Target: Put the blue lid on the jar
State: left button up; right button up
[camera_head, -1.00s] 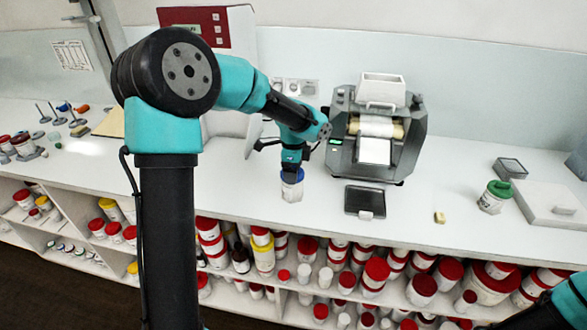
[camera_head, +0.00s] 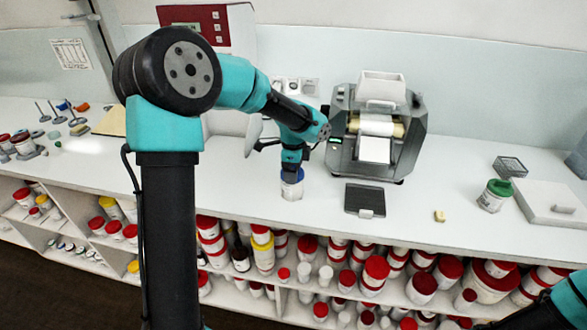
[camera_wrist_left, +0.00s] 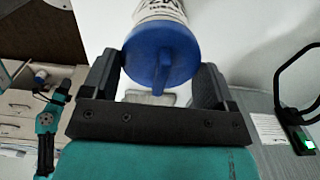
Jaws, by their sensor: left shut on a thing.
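The white jar (camera_head: 291,194) stands on the white counter, left of the grey mill. The blue lid (camera_head: 300,175) is on top of the jar's mouth, directly below my left gripper (camera_head: 292,167). In the left wrist view the blue lid (camera_wrist_left: 160,60), with its raised grip bar, sits against the jar (camera_wrist_left: 161,9). The fingers of my left gripper (camera_wrist_left: 160,82) are on either side of the lid, shut on it. Whether the lid is fully seated cannot be told. My right gripper is out of view; only part of my right arm shows at the lower right corner.
The grey three-roll mill (camera_head: 377,130) stands right of the jar, with a dark tray (camera_head: 364,199) in front. Lidded tubs fill the shelves below. The counter's front edge is close to the jar.

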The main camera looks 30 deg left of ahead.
pick_arm(q)
jog(key=shift+f, duration=0.15)
dwell(0.6)
jog(key=o, duration=0.8)
jog(key=shift+r, duration=2.25)
jog(key=shift+c, duration=0.5)
grip_shut()
